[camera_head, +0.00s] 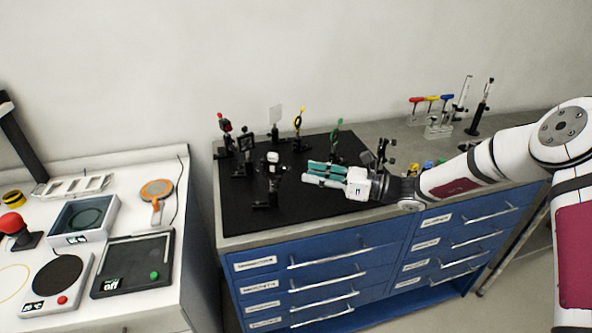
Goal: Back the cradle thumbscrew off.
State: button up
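My gripper (306,173) reaches in from the right over the black optical breadboard (240,205). Its two teal-and-white fingers point left and lie close together in this view; how far apart they are is unclear. Just left of the fingertips stands a dark post mount with a small white part (272,157) on top. A gap shows between it and the fingertips in the picture, but depth is unclear. I cannot pick out the cradle or its thumbscrew for certain at this size. Nothing is clearly seen between the fingers.
A red-tipped mount (226,126), a yellow-ringed mount (298,122) and a green mount (337,130) stand along the back of the board. Dark mounts (382,150) stand near my wrist. A white bench (185,205) with instruments is at left. The board's front-left area is mostly clear.

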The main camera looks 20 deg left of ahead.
aim_at(288, 169)
jog(key=shift+w+a+p, duration=0.15)
jog(key=shift+a+p, duration=0.15)
jog(key=shift+a, duration=2.25)
grip_shut()
